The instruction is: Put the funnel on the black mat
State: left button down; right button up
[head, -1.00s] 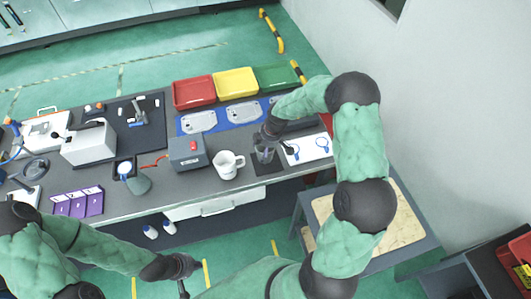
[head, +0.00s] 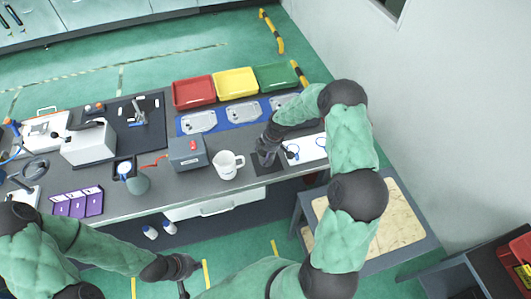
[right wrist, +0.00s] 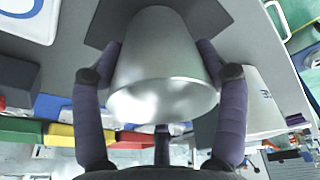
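The funnel (right wrist: 160,60) is a silver, tapering metal piece with its wide, shiny end toward the right wrist camera. My right gripper (right wrist: 160,58) has a finger against each side of it and appears shut on it. In the head view the right gripper (head: 265,157) is low over the black mat (head: 268,170) at the bench's front edge and hides most of the funnel. The dark mat also shows behind the funnel's narrow end in the right wrist view (right wrist: 105,22). Whether the funnel touches the mat is unclear. My left gripper (head: 183,275) is in front of the bench, away from these things; its fingers are unclear.
A white mug (head: 227,165) stands just left of the mat, beside a grey box (head: 188,154). A white sheet with blue outlines (head: 308,149) lies right of the mat. Red (head: 193,93), yellow (head: 236,84) and green (head: 277,77) trays stand at the back.

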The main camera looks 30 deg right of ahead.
jog(key=o, duration=0.4)
jog(key=shift+o, duration=0.2)
jog(key=v, duration=1.2)
jog(key=shift+p, duration=0.35)
jog(key=shift+r, duration=0.1)
